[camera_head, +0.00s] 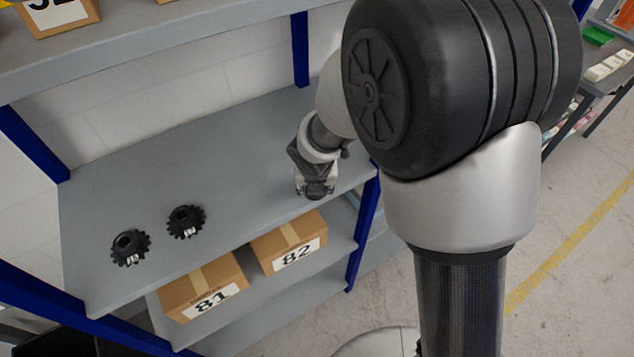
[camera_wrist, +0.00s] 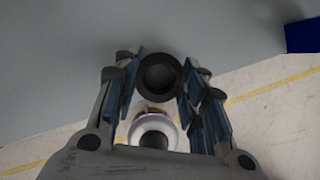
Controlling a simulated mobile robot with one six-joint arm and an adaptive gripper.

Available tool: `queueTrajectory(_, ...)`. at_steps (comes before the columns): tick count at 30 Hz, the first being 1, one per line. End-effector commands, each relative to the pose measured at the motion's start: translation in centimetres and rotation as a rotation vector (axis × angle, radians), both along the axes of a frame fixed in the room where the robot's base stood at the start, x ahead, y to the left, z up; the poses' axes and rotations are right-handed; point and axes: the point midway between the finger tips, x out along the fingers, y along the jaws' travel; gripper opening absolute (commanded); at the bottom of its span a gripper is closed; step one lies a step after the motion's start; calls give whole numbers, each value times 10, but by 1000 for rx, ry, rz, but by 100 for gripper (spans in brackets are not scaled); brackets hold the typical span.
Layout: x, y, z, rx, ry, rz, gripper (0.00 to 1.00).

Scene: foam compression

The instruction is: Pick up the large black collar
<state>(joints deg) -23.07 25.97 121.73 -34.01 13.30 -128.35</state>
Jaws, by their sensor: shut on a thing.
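The large black collar (camera_wrist: 160,97) shows in the wrist view as a dark ring with a round grey opening, between the blue-padded fingers of my gripper (camera_wrist: 159,82). The fingers are shut on it from the left and right. Grey shelf surface lies behind it, near the shelf's edge. In the head view my gripper (camera_head: 316,190) is low over the right end of the grey shelf (camera_head: 235,165), close to its front edge. There the collar is mostly hidden by the gripper, and I cannot tell whether it touches the shelf.
Two black toothed gears, the left one (camera_head: 130,248) and the right one (camera_head: 186,221), rest on the shelf's left part. Below are boxes 81 (camera_head: 203,288) and 82 (camera_head: 289,245). A blue post (camera_head: 367,215) stands right of the gripper. The shelf between gears and gripper is clear.

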Motion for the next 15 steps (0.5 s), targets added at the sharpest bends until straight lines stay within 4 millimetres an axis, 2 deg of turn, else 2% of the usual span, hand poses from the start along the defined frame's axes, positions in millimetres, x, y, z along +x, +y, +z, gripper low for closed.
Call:
queueTrajectory(12, -1, 1, -1, -1, 3, 0, 15)
queueTrajectory(13, -1, 1, -1, -1, 3, 0, 40)
queueTrajectory(15, -1, 1, -1, -1, 2, 0, 45)
